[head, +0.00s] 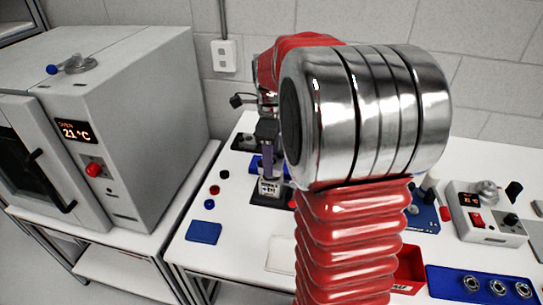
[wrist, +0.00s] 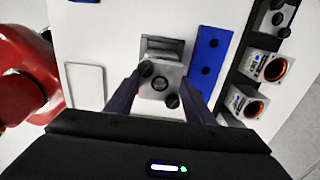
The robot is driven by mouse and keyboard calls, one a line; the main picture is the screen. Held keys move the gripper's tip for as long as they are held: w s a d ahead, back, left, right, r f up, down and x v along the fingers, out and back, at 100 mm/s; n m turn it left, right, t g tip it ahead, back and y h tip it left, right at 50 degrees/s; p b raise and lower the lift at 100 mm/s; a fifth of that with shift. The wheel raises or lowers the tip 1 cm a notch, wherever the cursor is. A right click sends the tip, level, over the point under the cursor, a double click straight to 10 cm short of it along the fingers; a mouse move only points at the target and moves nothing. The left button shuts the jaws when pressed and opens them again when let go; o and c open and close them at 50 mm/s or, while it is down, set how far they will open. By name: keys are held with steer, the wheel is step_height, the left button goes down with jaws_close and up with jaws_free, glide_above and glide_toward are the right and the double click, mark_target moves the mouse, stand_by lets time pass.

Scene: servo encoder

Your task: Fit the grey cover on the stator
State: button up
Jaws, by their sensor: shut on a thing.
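My gripper (wrist: 163,95) is shut on a grey piece (wrist: 160,82) with dark round spots, which looks like the grey cover. A grey block shows just beyond it. I cannot tell whether the two touch. In the head view my gripper (head: 268,160) points down over the bench, just above a pale labelled block (head: 268,188) on a black base. Grey stators with copper-coloured rings, one nearer (wrist: 245,104) and one farther (wrist: 270,67), stand in a black rack (wrist: 232,82) right of my gripper in the wrist view. My arm hides much of the bench.
A blue strip (wrist: 207,62) lies between my gripper and the rack. A white pad (wrist: 85,88) lies left. An oven (head: 120,125) stands left of the bench. A blue mat (head: 204,232), a red bin (head: 410,270), a blue tray of rings (head: 450,283) and a control box (head: 485,212) surround my arm.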

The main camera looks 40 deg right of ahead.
steer(key=shift+f, duration=1.45)
steer(key=o, duration=1.6)
steer(key=shift+c, duration=0.2)
steer(key=shift+r, duration=4.4)
